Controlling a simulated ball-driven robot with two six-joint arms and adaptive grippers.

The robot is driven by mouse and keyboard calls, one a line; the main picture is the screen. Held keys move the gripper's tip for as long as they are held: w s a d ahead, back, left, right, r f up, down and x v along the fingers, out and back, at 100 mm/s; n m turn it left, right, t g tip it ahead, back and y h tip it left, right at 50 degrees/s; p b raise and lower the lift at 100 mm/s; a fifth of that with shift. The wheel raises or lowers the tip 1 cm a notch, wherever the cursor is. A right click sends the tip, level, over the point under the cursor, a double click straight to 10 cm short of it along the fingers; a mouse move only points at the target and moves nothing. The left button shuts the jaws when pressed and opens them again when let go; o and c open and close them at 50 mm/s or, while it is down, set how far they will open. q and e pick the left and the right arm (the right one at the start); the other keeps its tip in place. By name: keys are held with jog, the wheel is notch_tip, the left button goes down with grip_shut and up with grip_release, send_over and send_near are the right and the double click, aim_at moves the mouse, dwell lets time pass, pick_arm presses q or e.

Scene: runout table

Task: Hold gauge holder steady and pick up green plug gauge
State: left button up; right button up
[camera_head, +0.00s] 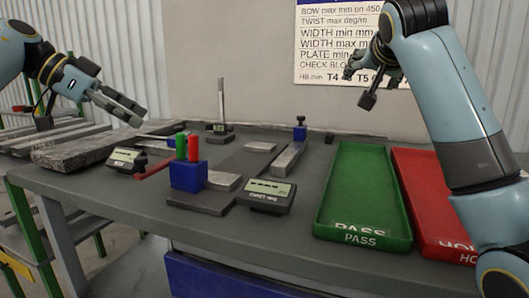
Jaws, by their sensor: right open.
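The blue gauge holder (188,177) stands on the grey table in front of the middle. A green plug gauge (181,146) and a red plug gauge (194,148) stand upright in it, side by side, green on the left. My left gripper (135,117) is in the air to the upper left of the holder, pointing right and down, apart from it. Whether its fingers are parted is unclear. My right gripper (357,86) is open and empty, high above the back of the table near the wall sign, far from the holder.
A green PASS tray (361,238) and red HOLD tray (425,160) lie at the right. A display gauge (266,196) sits right of the holder, another (126,159) left of it. A thin upright stand (221,105) is behind. Rough planks (75,151) lie at the left.

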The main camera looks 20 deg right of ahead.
jog(key=w+a+r+m+t+y, duration=0.1)
jog(key=w+a+r+m+y, duration=0.15)
jog(key=a, duration=0.25)
jog(key=m+g+y, duration=0.5)
jog(key=m+y, duration=0.9)
jog(key=m, duration=0.1)
send_near(201, 163)
jog(key=w, duration=0.1)
jog(key=shift+a+f+y, duration=0.25)
jog(key=shift+a+f, duration=0.05)
jog(key=shift+a, duration=0.2)
jog(key=x, duration=1)
jog(key=shift+a+f, duration=0.1)
jog(key=shift+f, duration=0.1)
